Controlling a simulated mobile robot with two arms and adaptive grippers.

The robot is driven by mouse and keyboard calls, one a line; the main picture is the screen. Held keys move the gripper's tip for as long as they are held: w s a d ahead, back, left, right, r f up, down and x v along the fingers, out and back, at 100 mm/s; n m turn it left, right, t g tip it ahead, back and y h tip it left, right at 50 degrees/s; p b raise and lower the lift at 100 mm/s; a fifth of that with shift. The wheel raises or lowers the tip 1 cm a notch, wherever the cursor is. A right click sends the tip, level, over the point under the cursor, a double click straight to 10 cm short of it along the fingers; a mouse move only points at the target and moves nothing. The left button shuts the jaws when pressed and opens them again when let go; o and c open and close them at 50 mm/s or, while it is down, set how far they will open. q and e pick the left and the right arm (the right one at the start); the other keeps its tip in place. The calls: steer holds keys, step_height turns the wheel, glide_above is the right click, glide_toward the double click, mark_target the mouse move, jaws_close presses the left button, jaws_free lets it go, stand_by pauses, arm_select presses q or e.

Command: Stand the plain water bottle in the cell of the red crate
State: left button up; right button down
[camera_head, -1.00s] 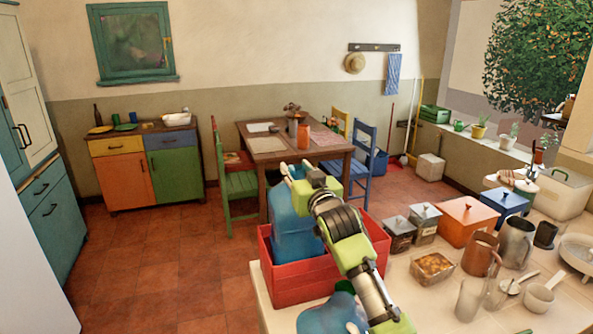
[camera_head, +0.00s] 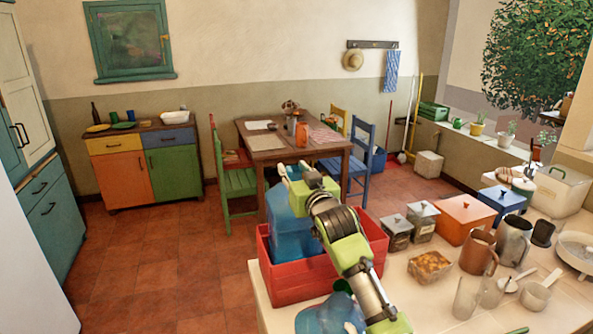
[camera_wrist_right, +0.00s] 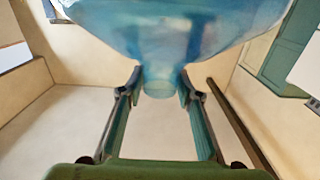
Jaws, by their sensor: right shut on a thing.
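A translucent blue water bottle (camera_head: 285,228) stands upright, its lower part inside the red crate (camera_head: 300,285). My right gripper (camera_head: 292,172) is shut on its narrow neck from above. The wrist view shows the blue bottle body (camera_wrist_right: 170,25) with the neck (camera_wrist_right: 158,85) between the two fingers. The crate's front wall hides the bottle's base, so I cannot tell whether it rests on the crate floor. My right arm covers part of the crate's right side. A second blue bottle (camera_head: 330,318) is partly visible at the bottom edge, nearer than the crate. My left gripper is not in view.
On the counter (camera_head: 408,300) right of the crate stand lidded canisters (camera_head: 397,232), an orange box (camera_head: 466,222), a glass food dish (camera_head: 430,266) and several mugs and pitchers (camera_head: 478,252). Open floor (camera_head: 165,270) lies left of the crate.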

step_height(320, 180, up, 2)
steer(key=shift+s+a+p, duration=0.1)
steer(key=shift+a+p, duration=0.05)
steer(key=shift+p, duration=0.3)
steer(key=shift+d+r+p, duration=0.2)
steer(key=shift+r+p, duration=0.2)
steer(key=shift+r, duration=0.05)
steer(key=shift+p, duration=0.55)
stand_by(1.1)
steer(key=shift+f+b, duration=0.9)
steer(key=shift+f, duration=0.9)
